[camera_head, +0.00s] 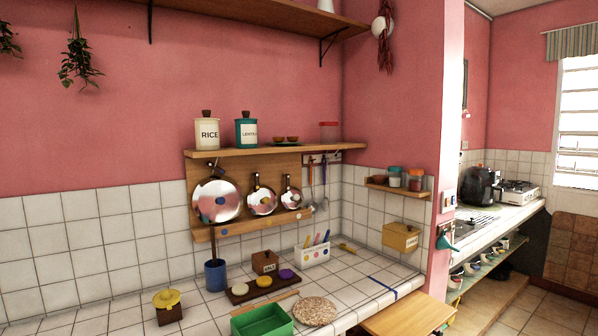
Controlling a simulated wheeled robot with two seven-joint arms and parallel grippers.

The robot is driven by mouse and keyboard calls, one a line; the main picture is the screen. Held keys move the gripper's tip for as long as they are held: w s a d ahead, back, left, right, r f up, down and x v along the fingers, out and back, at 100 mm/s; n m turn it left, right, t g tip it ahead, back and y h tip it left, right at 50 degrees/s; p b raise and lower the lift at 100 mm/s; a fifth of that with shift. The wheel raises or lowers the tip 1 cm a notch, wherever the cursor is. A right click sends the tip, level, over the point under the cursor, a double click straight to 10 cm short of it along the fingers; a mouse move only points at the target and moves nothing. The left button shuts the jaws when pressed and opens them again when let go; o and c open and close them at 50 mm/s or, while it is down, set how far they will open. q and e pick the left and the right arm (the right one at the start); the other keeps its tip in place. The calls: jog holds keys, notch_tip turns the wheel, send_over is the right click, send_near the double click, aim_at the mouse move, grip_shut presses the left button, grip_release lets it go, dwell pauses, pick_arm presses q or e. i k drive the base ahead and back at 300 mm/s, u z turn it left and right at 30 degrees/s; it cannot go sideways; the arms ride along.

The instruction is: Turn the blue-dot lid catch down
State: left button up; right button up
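A wooden rack board (240,163) hangs on the wall under the shelf, with three shiny round lids or pans on it. The large lid (214,203) is at the left, the middle lid (262,203) and the small lid (291,198) are to its right. The board's lower rail (252,225) carries small coloured dots. A blue dot (224,231) shows on the rail below the large lid. The catches are too small to make out, and I cannot tell which way the blue-dot one is turned. Neither gripper is in view.
A blue pot (215,275), a wooden box (265,262), a white utensil holder (313,254) and a dark tray (240,292) stand on the tiled counter below the rack. A green bin (262,322) and a round mat (315,311) are nearer. The shelf (270,150) juts out above.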

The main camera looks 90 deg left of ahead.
aim_at(217, 169)
jog(key=k, duration=1.1)
jog(key=u, duration=0.15)
